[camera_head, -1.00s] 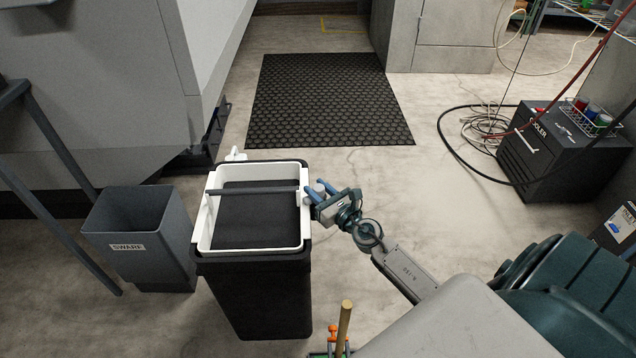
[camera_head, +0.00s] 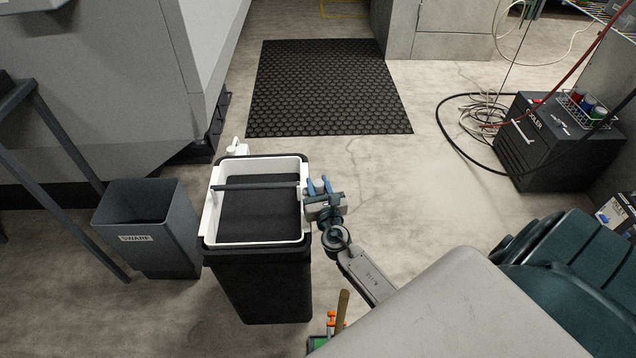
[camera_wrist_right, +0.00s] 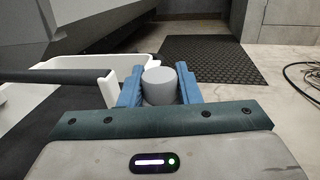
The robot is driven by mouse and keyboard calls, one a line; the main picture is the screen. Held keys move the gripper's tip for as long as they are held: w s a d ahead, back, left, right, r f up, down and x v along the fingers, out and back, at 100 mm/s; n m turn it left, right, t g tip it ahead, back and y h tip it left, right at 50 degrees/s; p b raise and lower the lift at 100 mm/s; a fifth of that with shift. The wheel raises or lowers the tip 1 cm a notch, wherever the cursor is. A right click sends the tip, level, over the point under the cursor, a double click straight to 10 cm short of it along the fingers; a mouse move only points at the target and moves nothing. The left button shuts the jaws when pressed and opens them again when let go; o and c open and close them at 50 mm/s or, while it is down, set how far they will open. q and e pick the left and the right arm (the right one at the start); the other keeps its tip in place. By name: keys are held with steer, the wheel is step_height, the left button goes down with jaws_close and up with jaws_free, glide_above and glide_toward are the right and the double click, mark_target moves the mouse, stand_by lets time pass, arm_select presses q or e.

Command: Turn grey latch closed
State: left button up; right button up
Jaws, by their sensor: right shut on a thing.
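The grey latch shows in the right wrist view as a short grey round knob (camera_wrist_right: 160,86) between my blue fingers. In the head view it is small and mostly hidden by the gripper. My right gripper (camera_head: 319,186) is shut on it, at the right rim of the black bin (camera_head: 262,285). The bin has a white frame (camera_head: 208,222) around its top, with a dark bar (camera_head: 250,187) across it. The frame's white end (camera_wrist_right: 108,88) stands just left of the fingers in the wrist view. My left gripper is not in view.
A grey swarf bin (camera_head: 150,235) stands left of the black bin. A dark mat (camera_head: 330,90) lies behind. A black cooler (camera_head: 555,140) with hoses and cables is at the right. A wooden handle (camera_head: 342,308) stands at the front.

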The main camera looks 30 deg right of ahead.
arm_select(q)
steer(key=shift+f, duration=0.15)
arm_select(e)
steer(key=o, duration=0.7)
steer(key=shift+s+a, duration=0.1)
steer(key=shift+s, duration=0.2)
steer(key=v, duration=0.4)
steer(key=shift+s+a+f, duration=0.1)
steer(key=shift+s, duration=0.15)
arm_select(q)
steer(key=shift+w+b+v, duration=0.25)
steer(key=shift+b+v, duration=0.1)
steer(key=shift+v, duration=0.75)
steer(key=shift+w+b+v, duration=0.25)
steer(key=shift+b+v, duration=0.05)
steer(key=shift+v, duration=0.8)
arm_select(e)
glide_toward(320, 190)
steer(key=shift+w, duration=0.55)
